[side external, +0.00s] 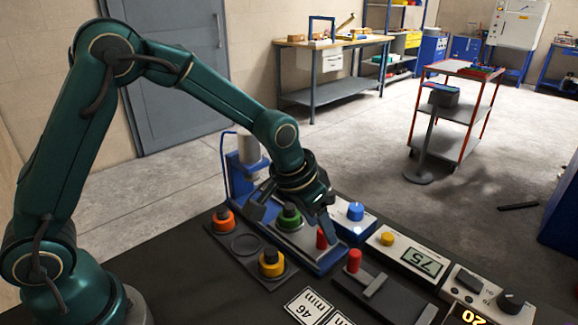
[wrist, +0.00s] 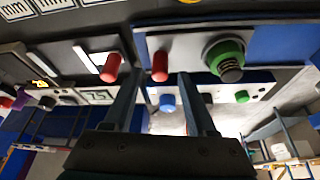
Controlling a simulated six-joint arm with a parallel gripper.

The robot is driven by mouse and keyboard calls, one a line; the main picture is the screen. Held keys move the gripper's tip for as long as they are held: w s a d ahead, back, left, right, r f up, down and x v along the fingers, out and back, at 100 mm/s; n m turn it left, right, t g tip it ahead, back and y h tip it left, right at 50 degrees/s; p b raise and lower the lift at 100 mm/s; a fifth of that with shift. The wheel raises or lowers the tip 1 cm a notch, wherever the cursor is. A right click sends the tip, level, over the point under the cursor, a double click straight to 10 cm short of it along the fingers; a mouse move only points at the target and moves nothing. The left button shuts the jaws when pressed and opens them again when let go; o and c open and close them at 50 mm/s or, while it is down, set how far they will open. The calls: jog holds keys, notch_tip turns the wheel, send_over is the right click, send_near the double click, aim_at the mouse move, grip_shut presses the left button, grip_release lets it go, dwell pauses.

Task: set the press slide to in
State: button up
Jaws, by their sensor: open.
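The press has a blue base (side external: 322,264) with a grey cylinder (side external: 248,149) at its back. A red handle (side external: 321,238) stands upright at the near end of this base. It shows in the wrist view (wrist: 159,67) between my fingertips, a little beyond them. A green spring-loaded part (side external: 289,216) is on the same base, and in the wrist view (wrist: 226,57) it is right of my fingers. My gripper (side external: 293,212) is open and empty, pointing down over the base. In the wrist view my gripper (wrist: 156,76) has both fingers apart. Contact with the handle cannot be told.
A second red handle (side external: 354,260) stands on a dark slider plate beside the press. A panel with a blue knob (side external: 355,211) and a display unit (side external: 421,262) are close on the right. A plate with orange (side external: 223,220) and yellow (side external: 271,263) knobbed parts is left.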

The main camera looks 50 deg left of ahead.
jog(key=shift+x, duration=1.2)
grip_shut()
dwell(0.6)
